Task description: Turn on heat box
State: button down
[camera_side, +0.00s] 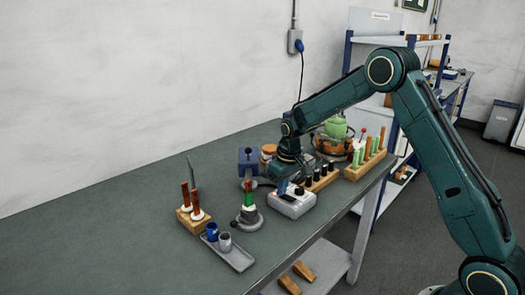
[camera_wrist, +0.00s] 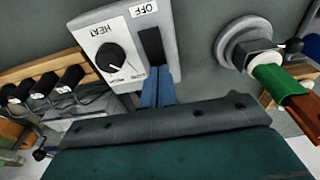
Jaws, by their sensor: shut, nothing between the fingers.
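The heat box (camera_side: 291,205) is a small pale box on the bench, below my gripper (camera_side: 284,186). In the wrist view the heat box (camera_wrist: 103,22) shows a black dial marked HEAT (camera_wrist: 110,55), a dark switch (camera_wrist: 152,45) and an OFF label (camera_wrist: 143,9) at the switch's far end. My gripper (camera_wrist: 158,71) is shut and empty. Its blue fingertips overlap the near end of the switch in the wrist view. I cannot tell whether they touch it. The near end of the switch is hidden behind the fingers.
A round stand with a green and brown piece (camera_wrist: 272,76) is right of the box in the wrist view. A wooden rack with black-topped pieces (camera_wrist: 42,83) is at left. A grey tray with cups (camera_side: 232,256) stands nearer the bench's front. The bench's left part is clear.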

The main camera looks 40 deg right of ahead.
jog(key=shift+s+r, duration=0.15)
jog(key=shift+s, duration=0.1)
jog(key=shift+s+r, duration=0.2)
jog(key=shift+s, duration=0.3)
jog(key=shift+r, duration=0.1)
dwell(0.3)
notch_tip(320, 180, up, 14)
jog(key=w, duration=0.2)
dwell(0.5)
